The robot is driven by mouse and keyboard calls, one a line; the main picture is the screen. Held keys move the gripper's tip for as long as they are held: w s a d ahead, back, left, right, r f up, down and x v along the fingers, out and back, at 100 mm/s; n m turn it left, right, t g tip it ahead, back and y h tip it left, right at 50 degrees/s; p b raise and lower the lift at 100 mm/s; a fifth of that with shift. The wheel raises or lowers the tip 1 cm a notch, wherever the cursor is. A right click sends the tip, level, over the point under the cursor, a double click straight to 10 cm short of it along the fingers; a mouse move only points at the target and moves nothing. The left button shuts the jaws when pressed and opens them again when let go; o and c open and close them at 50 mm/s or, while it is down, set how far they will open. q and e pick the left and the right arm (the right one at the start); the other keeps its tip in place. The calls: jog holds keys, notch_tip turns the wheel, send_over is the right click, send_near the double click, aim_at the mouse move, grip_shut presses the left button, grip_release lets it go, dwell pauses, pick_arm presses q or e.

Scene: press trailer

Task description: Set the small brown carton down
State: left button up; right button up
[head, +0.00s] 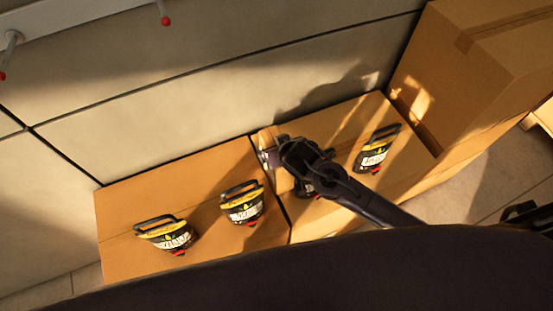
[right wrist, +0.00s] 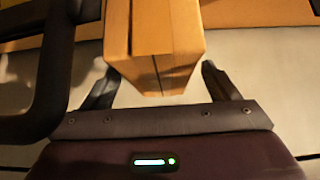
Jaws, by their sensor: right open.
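The small brown carton (right wrist: 155,45) sits between the spread fingers of my right gripper (right wrist: 160,85) in the right wrist view, with gaps showing beside its lower end. In the head view my right gripper (head: 272,158) is over the left end of a large carton. The small carton (head: 284,180) shows there only in part, mostly hidden by the gripper and wrist. It appears to be at the large carton's top, but whether it touches cannot be told.
Two black-and-yellow handled items (head: 168,236) (head: 243,204) stand on the left large carton (head: 120,205). Another handled item (head: 375,150) stands on the middle large carton (head: 418,165). A taller carton (head: 455,70) rises at right. A pale panelled wall (head: 190,110) runs behind.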

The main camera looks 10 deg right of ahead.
jog(key=shift+x, duration=1.55)
grip_shut()
jog(key=shift+w+r, duration=0.15)
jog(key=shift+r, duration=0.05)
